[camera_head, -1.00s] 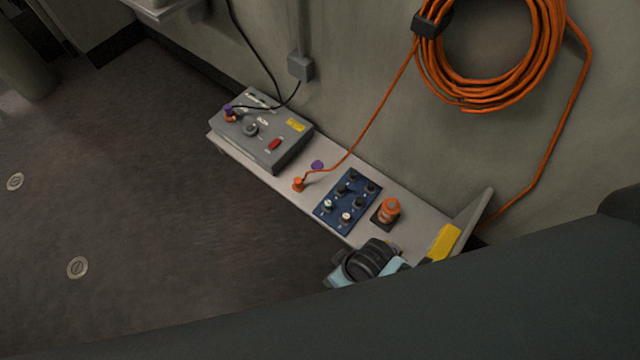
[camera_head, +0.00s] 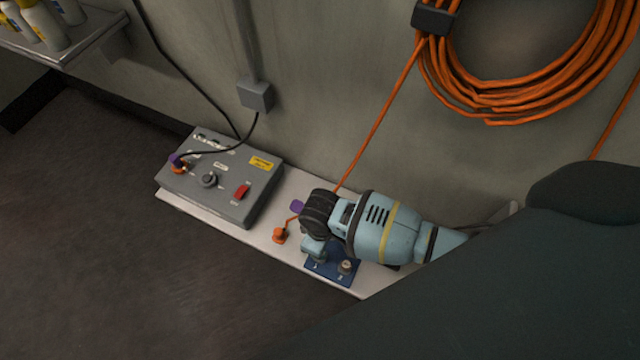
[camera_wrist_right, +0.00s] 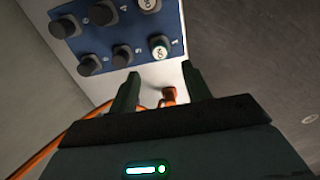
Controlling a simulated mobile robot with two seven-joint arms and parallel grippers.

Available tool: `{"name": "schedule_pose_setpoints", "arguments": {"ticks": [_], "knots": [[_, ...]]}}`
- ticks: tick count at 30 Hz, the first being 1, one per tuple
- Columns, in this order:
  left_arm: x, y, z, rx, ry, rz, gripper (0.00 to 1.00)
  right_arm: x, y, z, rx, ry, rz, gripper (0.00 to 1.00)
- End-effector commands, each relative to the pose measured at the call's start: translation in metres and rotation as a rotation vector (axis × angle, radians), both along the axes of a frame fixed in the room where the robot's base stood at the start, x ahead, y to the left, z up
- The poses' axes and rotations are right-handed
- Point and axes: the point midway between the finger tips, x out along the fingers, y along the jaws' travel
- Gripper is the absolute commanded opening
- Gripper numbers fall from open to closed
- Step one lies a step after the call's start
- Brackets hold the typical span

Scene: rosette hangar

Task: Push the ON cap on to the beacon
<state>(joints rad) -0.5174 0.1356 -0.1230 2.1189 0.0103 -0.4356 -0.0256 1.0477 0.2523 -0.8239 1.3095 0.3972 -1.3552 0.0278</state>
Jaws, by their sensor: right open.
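A blue panel (camera_wrist_right: 105,40) holds several round caps. In the right wrist view the ON cap (camera_wrist_right: 160,43) has a white top with lettering and stands at the panel's lower right corner. My right gripper (camera_wrist_right: 160,82) is open and empty, its two dark fingers just short of this cap and apart from it. In the head view my right gripper (camera_head: 314,250) is over the blue panel (camera_head: 345,282), hiding most of it; another pale-topped cap (camera_head: 345,266) shows beside it. The beacon is hidden behind my right arm. My left gripper is out of view.
An orange plug (camera_head: 280,236) with its cable lies on the grey shelf (camera_head: 262,237). A grey control box (camera_head: 225,178) with a red switch stands to the left. A coiled orange hose (camera_head: 530,85) hangs on the wall. Open floor lies at the left.

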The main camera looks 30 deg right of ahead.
Motion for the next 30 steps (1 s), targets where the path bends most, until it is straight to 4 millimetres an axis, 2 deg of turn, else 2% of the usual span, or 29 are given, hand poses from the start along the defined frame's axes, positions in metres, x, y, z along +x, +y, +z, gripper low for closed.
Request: {"name": "schedule_pose_setpoints", "arguments": {"ticks": [8,18,25,30], "knots": [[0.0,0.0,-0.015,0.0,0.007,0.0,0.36,-0.001,0.0,-0.016,0.0,0.003,0.0,0.48],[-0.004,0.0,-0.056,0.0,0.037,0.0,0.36,-0.001,0.0,-0.057,0.0,0.003,0.001,0.48],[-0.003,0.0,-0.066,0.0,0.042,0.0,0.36,-0.001,0.0,-0.081,0.0,0.002,-0.001,0.48],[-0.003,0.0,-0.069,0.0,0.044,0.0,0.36,0.0,0.0,-0.09,0.001,0.0,-0.001,0.48]]}}
